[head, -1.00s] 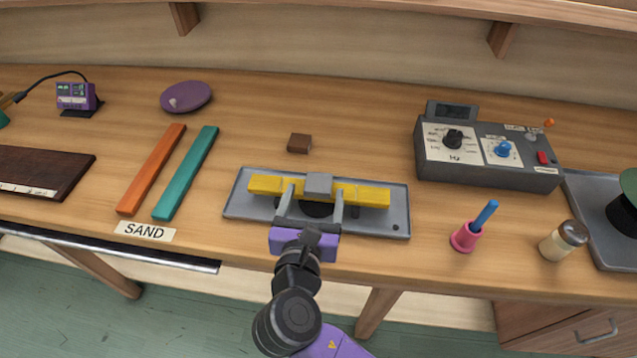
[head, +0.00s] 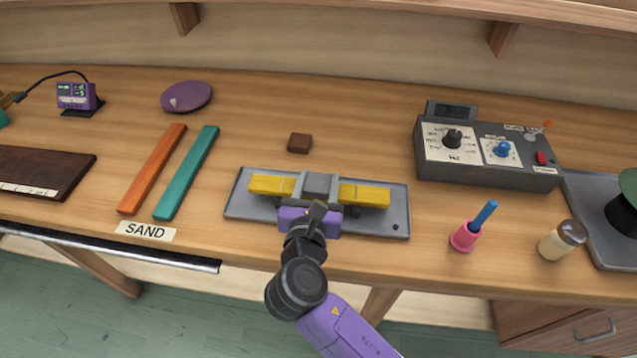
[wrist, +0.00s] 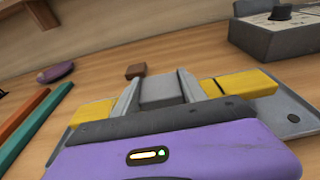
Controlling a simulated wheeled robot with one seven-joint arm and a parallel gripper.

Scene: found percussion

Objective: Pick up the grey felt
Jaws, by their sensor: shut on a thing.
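The grey felt (head: 317,184) is a small grey block at the middle of a yellow bar (head: 365,195) that lies over a grey metal tray (head: 235,206). In the wrist view the felt (wrist: 161,90) sits between my two fingers. My gripper (head: 318,189) is shut on the felt, one finger against each side. The yellow bar shows to the left and right of the fingers. My purple gripper body hides the front middle of the tray and what lies under the bar there.
A brown block (head: 300,143) lies behind the tray. Orange (head: 153,168) and teal (head: 187,172) strips lie left, by a SAND label. Bare wood surrounds the tray.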

